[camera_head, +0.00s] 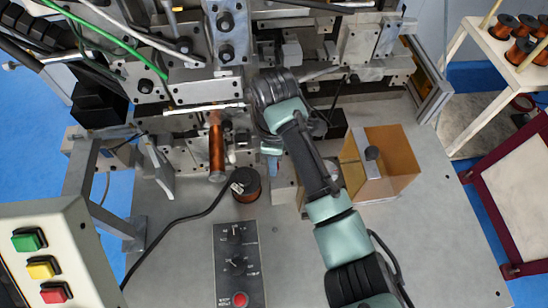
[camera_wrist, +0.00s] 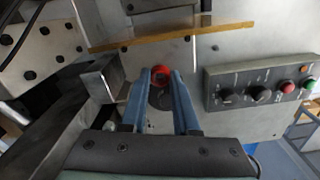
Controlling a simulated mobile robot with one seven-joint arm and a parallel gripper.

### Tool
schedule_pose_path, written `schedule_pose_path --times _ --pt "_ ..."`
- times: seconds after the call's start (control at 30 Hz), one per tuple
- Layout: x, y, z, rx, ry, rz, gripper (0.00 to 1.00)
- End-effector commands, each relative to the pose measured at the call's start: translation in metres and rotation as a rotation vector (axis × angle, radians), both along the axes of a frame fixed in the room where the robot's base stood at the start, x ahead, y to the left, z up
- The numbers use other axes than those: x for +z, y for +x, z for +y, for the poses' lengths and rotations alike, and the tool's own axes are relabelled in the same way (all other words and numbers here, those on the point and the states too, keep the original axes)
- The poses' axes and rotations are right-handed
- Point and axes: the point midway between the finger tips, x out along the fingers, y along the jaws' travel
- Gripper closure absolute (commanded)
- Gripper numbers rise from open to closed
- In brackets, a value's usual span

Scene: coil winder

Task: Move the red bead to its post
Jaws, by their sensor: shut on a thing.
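The red bead (camera_wrist: 161,70) shows as a small red ring at the fingertips of my gripper (camera_wrist: 160,76) in the wrist view. The two blue fingers are on either side of it and hold it. A dark round thing (camera_wrist: 160,98) shows between the fingers, behind the bead; I cannot tell whether it is a post. In the head view, the blue fingers of my gripper (camera_head: 271,158) point down beside the machine, and the bead is hidden there. No post for the bead can be made out clearly.
A dark-topped spool (camera_head: 246,185) stands left of my gripper, below a copper coil (camera_head: 216,150). A control panel (camera_head: 239,265) lies in front. The plate at front right is clear.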

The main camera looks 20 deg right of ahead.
Motion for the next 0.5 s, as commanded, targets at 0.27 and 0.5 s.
schedule_pose_path --times 0.27,0.5 --pt "-0.0094 -0.0001 0.0002 0.000 0.001 0.001 1.00" --pt "-0.0094 0.0000 0.0001 0.000 0.000 0.000 0.40"
